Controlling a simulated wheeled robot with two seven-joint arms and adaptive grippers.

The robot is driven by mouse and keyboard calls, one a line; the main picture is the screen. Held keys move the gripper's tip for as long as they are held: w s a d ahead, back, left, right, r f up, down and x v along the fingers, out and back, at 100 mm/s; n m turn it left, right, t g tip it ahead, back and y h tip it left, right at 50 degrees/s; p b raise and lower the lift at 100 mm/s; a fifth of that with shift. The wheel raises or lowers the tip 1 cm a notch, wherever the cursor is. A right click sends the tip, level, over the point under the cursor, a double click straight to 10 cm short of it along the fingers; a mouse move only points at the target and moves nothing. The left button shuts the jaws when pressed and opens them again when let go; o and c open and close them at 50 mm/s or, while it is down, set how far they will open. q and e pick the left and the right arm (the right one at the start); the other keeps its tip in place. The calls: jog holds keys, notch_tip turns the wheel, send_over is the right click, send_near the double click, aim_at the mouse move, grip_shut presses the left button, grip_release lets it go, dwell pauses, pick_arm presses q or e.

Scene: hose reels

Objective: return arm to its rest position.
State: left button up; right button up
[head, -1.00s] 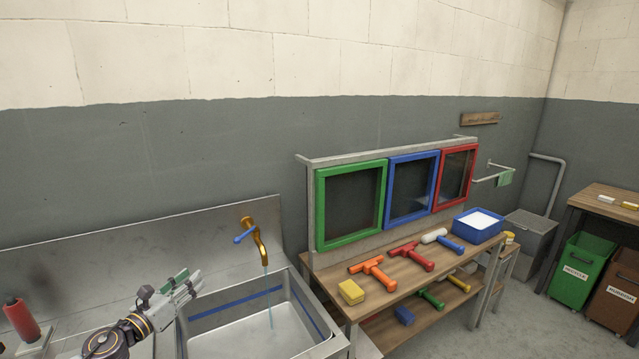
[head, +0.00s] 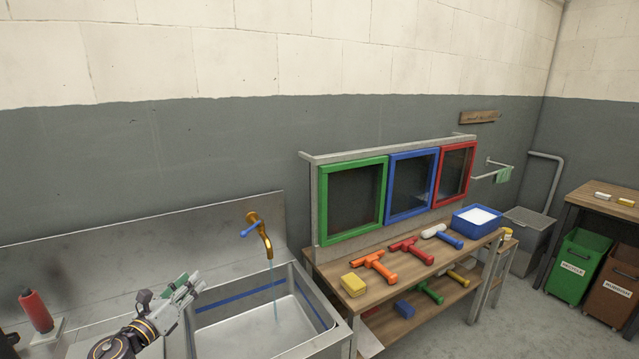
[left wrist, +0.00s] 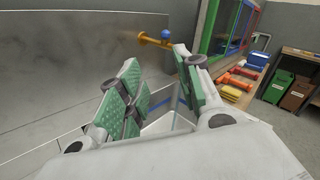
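My left gripper (head: 186,286) is beside the left edge of the steel sink, to the left of the brass tap (head: 259,234) and apart from it. In the left wrist view its green-padded fingers (left wrist: 158,70) are spread with nothing between them. The tap has a blue handle (head: 250,230), and a thin stream of water (head: 273,285) falls from it into the sink basin (head: 250,325). In the left wrist view the tap (left wrist: 153,39) shows beyond the fingertips. My right gripper is in neither view.
A red cylinder (head: 36,310) stands at the left on the steel counter. Right of the sink is a wooden bench (head: 330,273) with several coloured tools, a yellow sponge (head: 353,285) and a blue tub (head: 478,222). Framed panels (head: 352,200) stand behind the bench. Bins are at far right.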

pick_arm(q)
jog(key=s+d+f+n+g+y, duration=0.1)
jog(key=s+f+n+g+y, duration=0.25)
jog(key=s+f+n, duration=0.6)
jog(key=s+d+f+n+g+y, duration=0.25)
jog(key=s+f+n+y, duration=0.2)
jog(key=n, duration=1.05)
jog(key=s+d+f+n+g+h, duration=0.2)
jog(key=s+d+n+g, duration=0.25)
jog(key=s, duration=0.35)
jog(key=s+d+f+n+g+h, duration=0.1)
jog(key=s+d+f+n+g, duration=0.3)
jog(key=s, duration=0.5)
notch_tip(320, 180, down, 32)
jog(key=s, duration=0.3)
jog(key=s+a+f+g, duration=0.2)
jog(key=s+a+f, duration=0.1)
jog(key=s+f, duration=1.6)
jog(key=s, duration=0.2)
jog(key=shift+s+a+f, duration=0.2)
jog(key=shift+s+f, duration=0.1)
jog(key=shift+s, duration=0.1)
